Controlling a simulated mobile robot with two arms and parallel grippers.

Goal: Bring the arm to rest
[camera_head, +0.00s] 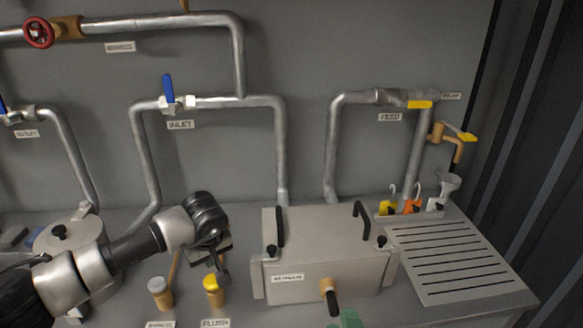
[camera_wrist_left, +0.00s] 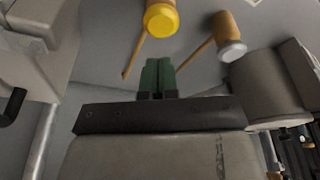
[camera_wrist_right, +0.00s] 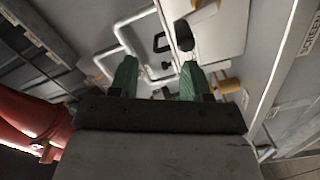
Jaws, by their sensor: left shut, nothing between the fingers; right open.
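My left arm comes in from the left in the head view, and its wrist bends down over the bench. My left gripper (camera_head: 224,278) points down beside the yellow-topped lever (camera_head: 211,290). In the left wrist view its green fingers (camera_wrist_left: 157,76) are together with nothing between them. The yellow-topped lever (camera_wrist_left: 161,20) and the grey-topped lever (camera_wrist_left: 230,48) lie beyond the fingertips, apart from them. My right gripper (camera_wrist_right: 158,80) is open and empty in the right wrist view. Green fingertips (camera_head: 350,318) show at the bottom edge of the head view, in front of the steel box.
The steel lidded box (camera_head: 325,250) with black handles stands mid-bench. A slotted drain grate (camera_head: 460,262) lies to its right. Coloured tags hang in a small holder (camera_head: 410,208) behind. Pipes with a blue-handled inlet valve (camera_head: 170,92) and a red wheel (camera_head: 39,32) run along the wall.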

